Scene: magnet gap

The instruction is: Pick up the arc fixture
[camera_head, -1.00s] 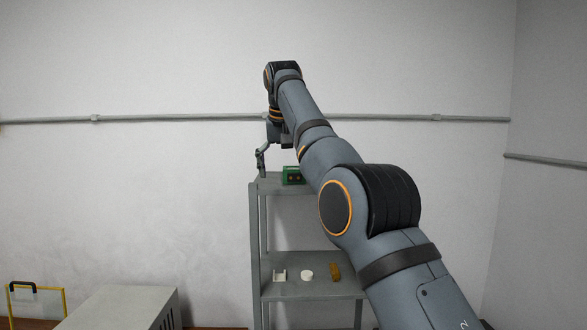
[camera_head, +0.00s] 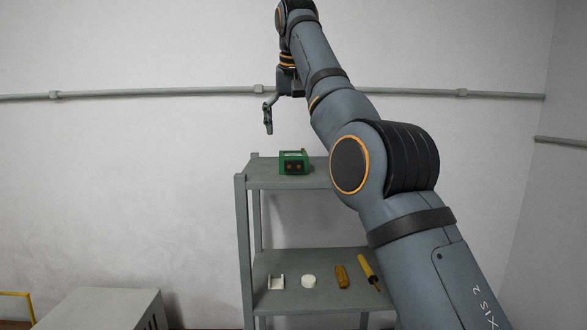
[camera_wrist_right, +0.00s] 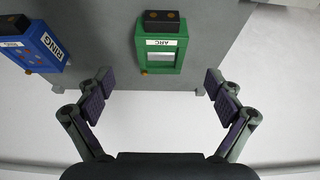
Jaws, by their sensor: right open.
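The arc fixture is a green box-like frame (camera_head: 294,163) on the top shelf of the grey rack in the head view. In the right wrist view the fixture (camera_wrist_right: 182,52) shows an ARC label, a rectangular window and a black block at one end. My right gripper (camera_head: 268,128) hangs above and left of it in the head view, apart from it. In the wrist view the fingers (camera_wrist_right: 158,80) are spread wide with nothing between the tips, and the fixture lies just beyond them, roughly centred. My left gripper is not in view.
A blue fixture labelled RING (camera_wrist_right: 38,45) stands left of the arc fixture in the wrist view; my arm hides that area in the head view. The lower shelf holds a white bracket (camera_head: 276,282), white disc (camera_head: 309,281), brown piece (camera_head: 342,277) and yellow-handled tool (camera_head: 367,267).

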